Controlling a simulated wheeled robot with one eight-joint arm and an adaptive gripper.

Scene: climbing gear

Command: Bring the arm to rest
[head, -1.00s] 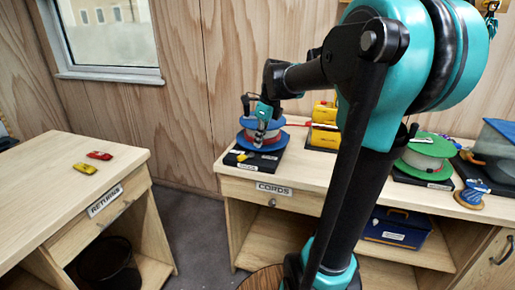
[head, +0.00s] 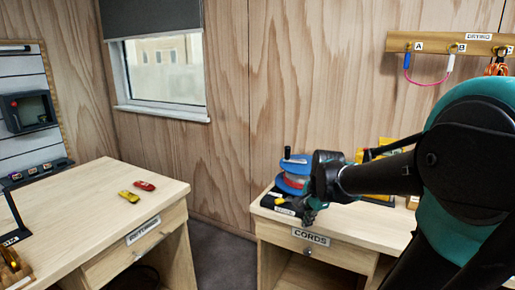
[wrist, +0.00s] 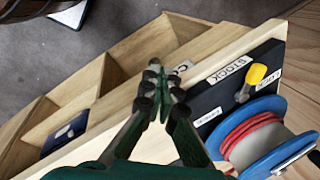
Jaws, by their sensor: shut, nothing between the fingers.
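My gripper (head: 310,216) hangs at the front edge of the cords bench, its fingers pointing down. In the wrist view its fingers (wrist: 163,75) are together with nothing between them. The gripper is in front of and to the right of a blue reel (head: 292,180) wound with red cord. The reel (wrist: 285,168) lies at the lower right of the wrist view, apart from the fingers. It stands by a black base (wrist: 222,92) with STOCK and LOCK labels and a yellow knob (wrist: 257,74). My arm hides part of the bench.
The returns bench (head: 75,205) at left holds a red piece (head: 144,185) and a yellow piece (head: 128,196). Floor (head: 215,262) lies free between the benches. A drying rail (head: 445,44) with hung cords is on the wall at upper right. A window (head: 165,70) is at the back.

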